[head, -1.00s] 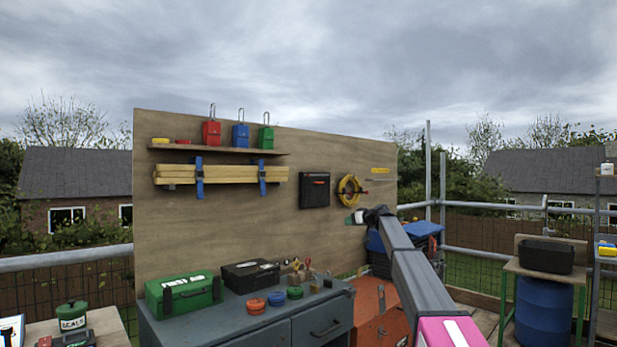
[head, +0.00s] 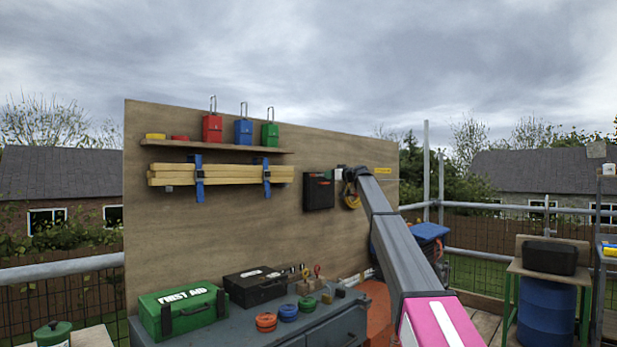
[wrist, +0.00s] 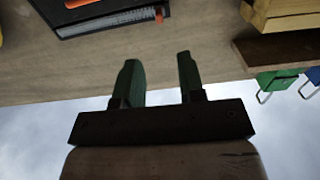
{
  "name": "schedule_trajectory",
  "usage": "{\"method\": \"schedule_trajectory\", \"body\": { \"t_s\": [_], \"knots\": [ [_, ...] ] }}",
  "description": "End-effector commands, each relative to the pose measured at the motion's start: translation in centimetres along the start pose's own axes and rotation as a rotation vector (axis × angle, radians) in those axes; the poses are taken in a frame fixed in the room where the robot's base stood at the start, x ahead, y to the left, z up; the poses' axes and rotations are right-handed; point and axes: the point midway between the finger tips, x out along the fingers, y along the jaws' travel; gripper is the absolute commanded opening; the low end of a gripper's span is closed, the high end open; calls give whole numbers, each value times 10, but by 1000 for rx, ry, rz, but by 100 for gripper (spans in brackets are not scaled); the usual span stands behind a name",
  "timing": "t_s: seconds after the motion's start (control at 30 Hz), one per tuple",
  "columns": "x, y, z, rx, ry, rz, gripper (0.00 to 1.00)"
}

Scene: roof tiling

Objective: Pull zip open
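A black pouch (head: 318,193) hangs on the plywood board, right of the strapped timber. In the wrist view the pouch (wrist: 112,22) is at the upper left, with an orange patch, a pale line along its edge and a small red tab (wrist: 159,16) at its near right corner; I take this tab for the zip pull. My gripper (wrist: 160,65) is open and empty, its two dark green fingers pointing toward the board, apart from the tab. In the head view my gripper (head: 340,174) is at the pouch's upper right, partly hidden by my wrist.
A yellow coil (head: 351,195) hangs beside the pouch, partly behind my arm. Strapped timber (head: 225,174) and a shelf (head: 215,147) with padlocks are to the left. A bench (head: 235,328) with a first aid box (head: 182,310) stands below. The board below the pouch is bare.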

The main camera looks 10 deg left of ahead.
Motion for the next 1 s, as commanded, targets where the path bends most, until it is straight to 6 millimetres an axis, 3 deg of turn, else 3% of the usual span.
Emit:
{"method": "schedule_trajectory", "body": {
  "t_s": [0.27, 0.8, 1.0],
  "knots": [
    [17, 1, -1, -1, 1, 0, 36],
    [102, 1, 0, -1, -1, -1, 36],
    [108, 0, 0, -1, 0, 1, 36]
  ]
}}
